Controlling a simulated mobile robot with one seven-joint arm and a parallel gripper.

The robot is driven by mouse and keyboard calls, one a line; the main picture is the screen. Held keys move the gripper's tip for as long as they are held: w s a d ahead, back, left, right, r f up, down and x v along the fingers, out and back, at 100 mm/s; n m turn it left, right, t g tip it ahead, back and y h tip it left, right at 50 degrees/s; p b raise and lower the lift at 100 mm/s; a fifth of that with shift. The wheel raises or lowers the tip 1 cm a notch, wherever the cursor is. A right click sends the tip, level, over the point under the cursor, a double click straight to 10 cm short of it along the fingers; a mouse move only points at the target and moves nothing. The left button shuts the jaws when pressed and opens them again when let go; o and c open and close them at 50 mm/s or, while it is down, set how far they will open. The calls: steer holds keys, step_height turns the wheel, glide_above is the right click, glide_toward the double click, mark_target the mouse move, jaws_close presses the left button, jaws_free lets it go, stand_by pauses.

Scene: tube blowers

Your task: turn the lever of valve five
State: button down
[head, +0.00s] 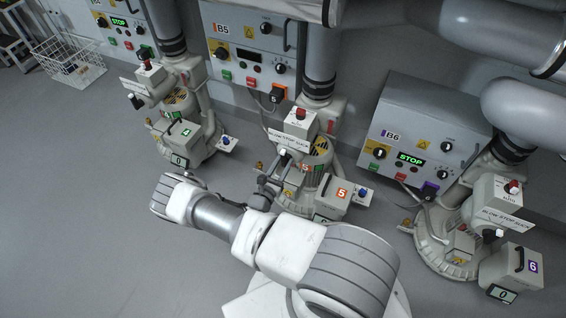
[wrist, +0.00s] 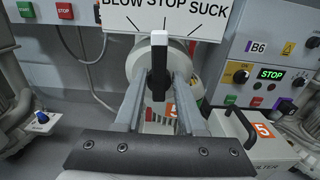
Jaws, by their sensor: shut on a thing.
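The tube blower with the orange 5 labels (head: 318,150) stands in the middle of the head view. Its valve sign (wrist: 165,18) reads BLOW STOP SUCK and fills the top of the wrist view. The lever of valve five (wrist: 159,70) is black with a white end. It stands upright in the wrist view, in line with the word STOP. My gripper (wrist: 160,85) is shut on the lever, with one finger on each side. In the head view my gripper (head: 272,182) is at the front of this blower, partly hidden by my arm.
Blower six (head: 455,230) stands at the right under control box B6 (head: 420,125), whose display reads STOP. Another blower (head: 180,110) stands at the left. Control box B5 (head: 250,55) is behind. Pipes hang at upper right; grey floor (head: 70,210) is clear at left.

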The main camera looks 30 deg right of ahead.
steer(key=shift+s+f, duration=0.1)
steer(key=shift+f, duration=0.15)
steer(key=c, duration=0.8)
jaws_free()
steer(key=shift+r, duration=0.1)
steer(key=p+v, duration=0.2)
steer(key=v, duration=1.5)
steer(key=shift+a+p, duration=0.2)
steer(key=shift+p, duration=0.2)
